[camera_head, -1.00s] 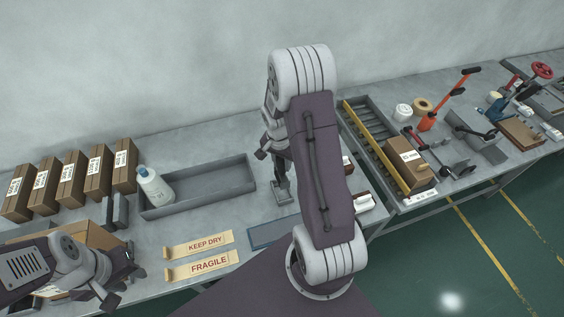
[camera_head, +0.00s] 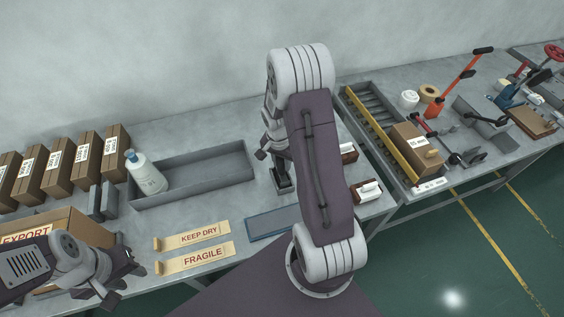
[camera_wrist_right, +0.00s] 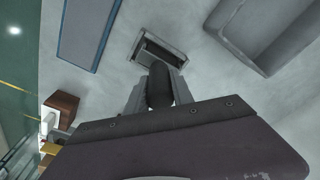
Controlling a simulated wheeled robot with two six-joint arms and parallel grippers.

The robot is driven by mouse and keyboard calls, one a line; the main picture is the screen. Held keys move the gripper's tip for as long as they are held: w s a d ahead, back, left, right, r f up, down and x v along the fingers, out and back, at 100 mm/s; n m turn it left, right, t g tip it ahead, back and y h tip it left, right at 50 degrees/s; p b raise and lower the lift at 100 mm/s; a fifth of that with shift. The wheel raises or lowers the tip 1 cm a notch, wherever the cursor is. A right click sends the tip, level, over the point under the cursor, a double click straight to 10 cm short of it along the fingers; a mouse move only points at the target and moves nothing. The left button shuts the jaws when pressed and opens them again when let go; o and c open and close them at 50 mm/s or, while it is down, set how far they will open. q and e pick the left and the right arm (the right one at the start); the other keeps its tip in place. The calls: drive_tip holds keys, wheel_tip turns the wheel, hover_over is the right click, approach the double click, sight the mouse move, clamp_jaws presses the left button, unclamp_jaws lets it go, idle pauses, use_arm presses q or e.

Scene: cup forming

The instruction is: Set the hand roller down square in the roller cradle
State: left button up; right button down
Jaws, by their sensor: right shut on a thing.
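My right gripper (camera_wrist_right: 159,90) is shut on the black, rounded hand roller (camera_wrist_right: 159,80), seen between its fingers in the right wrist view. The roller's far end overlaps the edge of the grey roller cradle (camera_wrist_right: 143,37), a small rectangular frame with a dark inside. I cannot tell whether they touch or whether the roller is square to it. In the head view the cradle (camera_head: 284,184) sits on the table below my right gripper (camera_head: 276,160), partly hidden by my arm. My left gripper (camera_head: 126,282) is open and empty at the lower left.
A grey tray (camera_head: 205,178) with a white bottle (camera_head: 146,176) lies left of the cradle. A blue-edged mat (camera_head: 270,223) and label strips (camera_head: 195,258) lie in front. Brown boxes (camera_head: 60,163) stand at left. A roller conveyor (camera_head: 365,123) is at right.

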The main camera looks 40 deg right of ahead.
drive_tip(key=shift+f, duration=0.15)
idle(0.3)
drive_tip(key=c, duration=1)
unclamp_jaws()
drive_tip(key=r, duration=0.6)
drive_tip(key=a+r, duration=0.1)
drive_tip(key=r, duration=0.2)
drive_tip(key=shift+s+r, duration=0.1)
drive_tip(key=shift+s, duration=0.2)
